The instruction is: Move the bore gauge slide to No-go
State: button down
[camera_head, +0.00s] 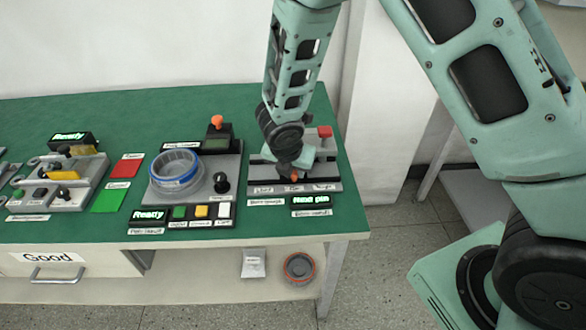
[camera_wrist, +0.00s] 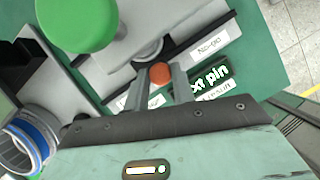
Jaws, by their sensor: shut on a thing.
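The bore gauge (camera_head: 331,168) is a grey block at the right end of the green table, with a row of position labels along its front. Its slide has an orange knob (camera_head: 294,177), which shows between my fingertips in the wrist view (camera_wrist: 160,74). My gripper (camera_wrist: 160,82) is shut on this knob. In the head view my gripper (camera_head: 295,172) comes down from above and the knob is near the middle of the label row. The No-go label (camera_wrist: 210,48) is up and right of the knob in the wrist view. My fingers partly hide the other labels.
A display ending in "pin" (camera_head: 311,199) is in front of the gauge. Left of it are a station with a blue-rimmed ring (camera_head: 175,170) and a black knob (camera_head: 221,183). A green round object (camera_wrist: 75,22) is close in the wrist view.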

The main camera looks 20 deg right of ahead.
jog(key=d+b, duration=0.1)
jog(key=d, duration=0.1)
jog(key=s+d+b, duration=0.1)
jog(key=d, duration=0.2)
jog(key=s+d+b, duration=0.1)
jog(key=d+b, duration=0.1)
jog(key=shift+s+d, duration=0.15)
jog(key=shift+d, duration=0.1)
jog(key=shift+s+d, duration=0.1)
jog(key=shift+d, duration=0.15)
jog(key=c, duration=1.2)
grip_release()
jog(key=shift+d, duration=0.1)
jog(key=shift+r, duration=0.1)
jog(key=shift+s+a+r+p, duration=0.1)
jog(key=shift+a+r+p, duration=0.1)
jog(key=shift+r+p, duration=0.15)
jog(key=p+v, duration=0.6)
jog(key=v, duration=1)
jog(key=shift+s+r, duration=0.15)
jog(key=shift+r, duration=0.1)
